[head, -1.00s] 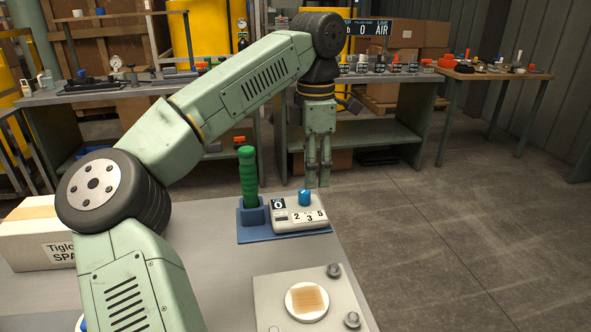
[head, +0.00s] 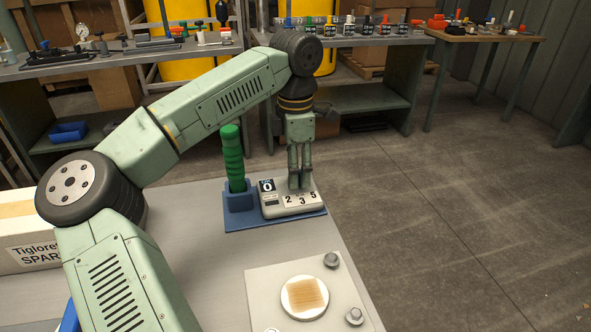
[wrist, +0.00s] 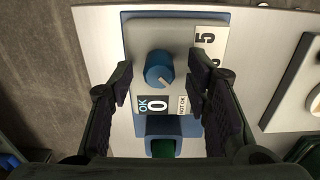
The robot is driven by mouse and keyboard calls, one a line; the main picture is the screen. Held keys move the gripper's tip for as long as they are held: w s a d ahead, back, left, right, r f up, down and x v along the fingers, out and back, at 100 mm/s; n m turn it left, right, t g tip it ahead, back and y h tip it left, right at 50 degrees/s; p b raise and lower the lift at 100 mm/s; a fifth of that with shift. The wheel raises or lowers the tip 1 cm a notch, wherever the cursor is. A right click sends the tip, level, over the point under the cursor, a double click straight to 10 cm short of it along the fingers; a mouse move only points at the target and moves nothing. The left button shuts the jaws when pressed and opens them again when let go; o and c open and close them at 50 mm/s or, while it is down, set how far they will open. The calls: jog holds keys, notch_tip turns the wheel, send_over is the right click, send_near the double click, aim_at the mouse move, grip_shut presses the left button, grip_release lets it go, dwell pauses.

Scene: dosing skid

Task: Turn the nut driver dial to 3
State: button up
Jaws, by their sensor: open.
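The nut driver station is a light grey box (head: 270,208) on a blue base (head: 285,219), on the table's far part. Its white label reads 2, 3, 5 in the head view. The blue dial (wrist: 159,68) shows in the wrist view with a white pointer line on its face; in the head view my gripper hides it. A 0 tile (wrist: 156,105) sits beside it, with OK and NOT OK marks. The green-handled driver (head: 233,160) stands in a blue holder left of the box. My gripper (head: 300,187) points down over the dial, open, one finger on each side, apart from it.
A plate with a white disc and tan square (head: 304,296) lies nearer on the table (head: 200,250). A labelled white box (head: 30,240) stands at left. Workbenches (head: 360,40) with tools stand behind. The floor at right is clear.

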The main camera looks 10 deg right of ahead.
jog(key=shift+f, duration=0.55)
grip_shut()
